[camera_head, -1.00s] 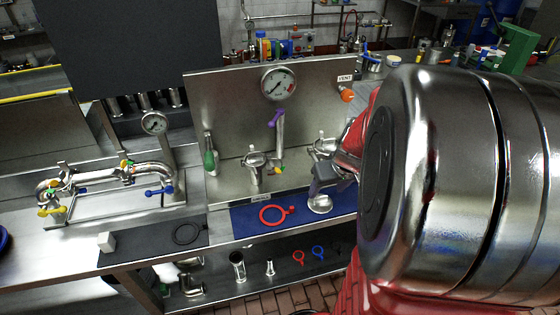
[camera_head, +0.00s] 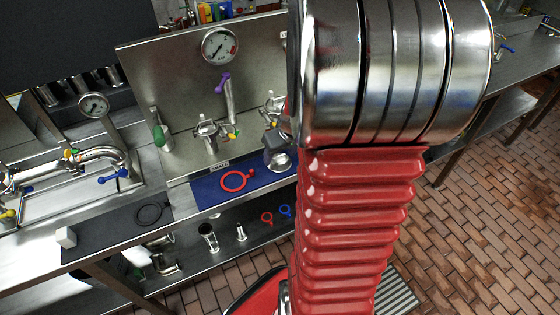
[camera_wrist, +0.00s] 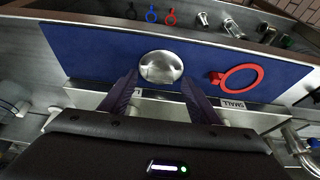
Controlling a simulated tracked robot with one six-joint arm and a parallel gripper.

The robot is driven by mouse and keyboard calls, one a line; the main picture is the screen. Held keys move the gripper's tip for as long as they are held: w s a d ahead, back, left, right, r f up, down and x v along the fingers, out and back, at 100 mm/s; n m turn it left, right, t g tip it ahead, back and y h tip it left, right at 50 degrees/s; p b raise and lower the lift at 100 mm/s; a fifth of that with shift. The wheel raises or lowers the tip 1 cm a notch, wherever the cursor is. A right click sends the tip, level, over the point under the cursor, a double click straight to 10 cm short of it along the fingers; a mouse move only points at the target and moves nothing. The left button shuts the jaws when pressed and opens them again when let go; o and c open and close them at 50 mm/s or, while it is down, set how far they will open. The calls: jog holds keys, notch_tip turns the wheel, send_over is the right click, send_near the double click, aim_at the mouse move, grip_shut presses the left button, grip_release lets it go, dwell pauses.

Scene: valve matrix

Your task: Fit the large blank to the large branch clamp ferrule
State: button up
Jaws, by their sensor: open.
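The large blank (camera_wrist: 161,67) is a shiny round metal disc on the blue mat. It also shows in the head view (camera_head: 281,161) at the mat's right end. My gripper (camera_wrist: 160,98) is open, its two dark fingers spread on either side of the near edge of the blank, with nothing between them that I can tell is held. In the head view my gripper (camera_head: 277,145) is just above the blank and partly hidden by my arm. Clamp stubs (camera_head: 209,133) stand against the steel back panel; which one is the large branch ferrule I cannot tell.
A red ring clamp (camera_wrist: 241,77) lies on the blue mat (camera_wrist: 100,55) beside the blank. A label reading SMALL (camera_wrist: 232,104) sits on the panel side. A purple-handled valve (camera_head: 226,85) and a gauge (camera_head: 220,46) rise behind. Loose fittings (camera_head: 208,237) stand on the lower shelf.

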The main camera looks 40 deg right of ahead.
jog(key=shift+w+f, duration=0.1)
jog(key=shift+f, duration=0.25)
dwell(0.3)
jog(key=c, duration=1.2)
